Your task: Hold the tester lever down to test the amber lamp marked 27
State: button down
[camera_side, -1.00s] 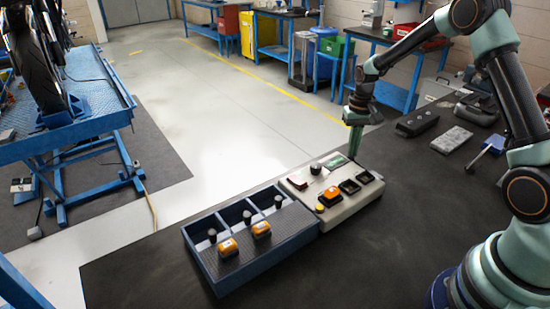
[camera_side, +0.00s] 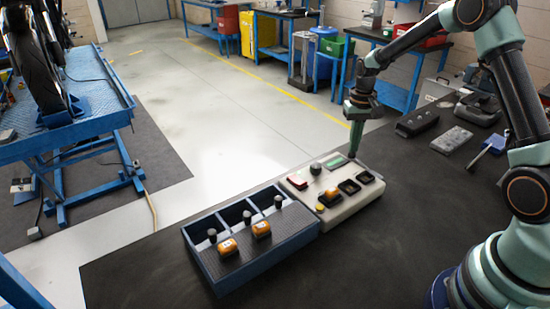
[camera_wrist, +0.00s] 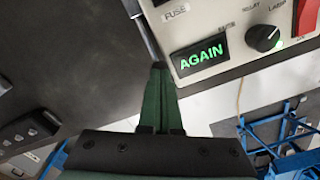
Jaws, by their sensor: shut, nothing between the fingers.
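The beige tester box (camera_side: 345,209) stands on the dark bench. Its display (camera_wrist: 201,56) reads AGAIN in green. An amber lamp (camera_side: 331,195) sits in its front row beside two black sockets. Two more amber lamps, the left one (camera_side: 228,248) and the right one (camera_side: 262,229), lie in the blue tray (camera_side: 250,272). The number 27 is too small to read on any. I cannot clearly make out the lever. My gripper (camera_side: 352,156) is shut and empty, pointing down at the box's far edge near the display. Its green fingers (camera_wrist: 160,75) show together in the wrist view.
A knob (camera_wrist: 263,38) and a red control (camera_wrist: 307,17) are on the box beside the display. Black knobbed pieces stand in the tray's back compartments. A black device (camera_side: 417,123) and a grey one (camera_side: 451,140) lie to the right. The front of the bench is clear.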

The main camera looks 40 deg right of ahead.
notch_tip(320, 180, up, 8)
jog(key=shift+f, duration=0.25)
dwell(0.5)
jog(key=s+a+r+n+t, duration=0.3)
jog(key=s+a+r, duration=0.4)
jog(key=a+r, duration=0.25)
jog(key=s+a+r+n+t, duration=0.1)
jog(key=s+a+n+t, duration=0.1)
jog(key=s+a, duration=0.3)
jog(key=s+n, duration=0.1)
jog(key=s, duration=0.3)
jog(key=shift+a+r+t, duration=0.2)
jog(key=shift+a+t, duration=0.1)
